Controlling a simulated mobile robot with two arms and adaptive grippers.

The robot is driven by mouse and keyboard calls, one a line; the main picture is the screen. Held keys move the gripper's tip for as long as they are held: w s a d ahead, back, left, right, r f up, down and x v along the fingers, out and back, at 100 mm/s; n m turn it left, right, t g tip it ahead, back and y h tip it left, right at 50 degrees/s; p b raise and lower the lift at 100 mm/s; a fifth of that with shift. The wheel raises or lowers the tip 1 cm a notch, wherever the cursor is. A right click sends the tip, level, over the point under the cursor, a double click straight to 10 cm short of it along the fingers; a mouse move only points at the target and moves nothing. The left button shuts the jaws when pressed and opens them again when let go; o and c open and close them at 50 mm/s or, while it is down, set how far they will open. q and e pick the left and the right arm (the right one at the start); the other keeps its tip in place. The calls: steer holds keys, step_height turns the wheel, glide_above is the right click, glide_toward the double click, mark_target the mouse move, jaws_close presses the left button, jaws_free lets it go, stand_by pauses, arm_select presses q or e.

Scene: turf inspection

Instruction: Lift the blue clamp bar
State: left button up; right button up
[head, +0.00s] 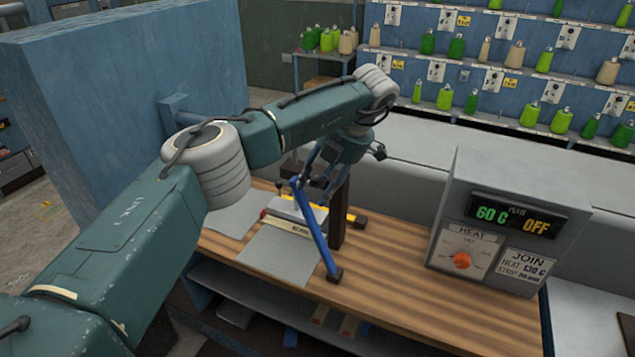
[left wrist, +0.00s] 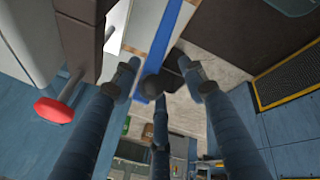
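The blue clamp bar (head: 314,228) slants over the workbench in the head view. Its near end is at a dark block on the wood, and its far end is at my left gripper (head: 318,178). In the left wrist view the bar (left wrist: 166,32) runs between the fingers of my left gripper (left wrist: 158,66). The fingertips stand apart, with space visible beside the bar, so the gripper looks open around it. Whether any finger touches the bar is unclear. A pale plate with a yellow strip (head: 287,225) lies beside the bar. My right gripper does not show.
A grey control box (head: 500,225) reading 60 C and OFF stands right of the bar. A dark post (head: 340,208) stands close behind it. Grey sheets (head: 277,255) lie on the bench. Shelves of green bottles (head: 455,48) are at the back. The wooden front right is clear.

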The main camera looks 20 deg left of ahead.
arm_select(q)
steer(key=shift+w+r, duration=0.3)
steer(key=shift+r, duration=0.2)
steer(key=v, duration=1.1)
steer(key=shift+s+d, duration=0.2)
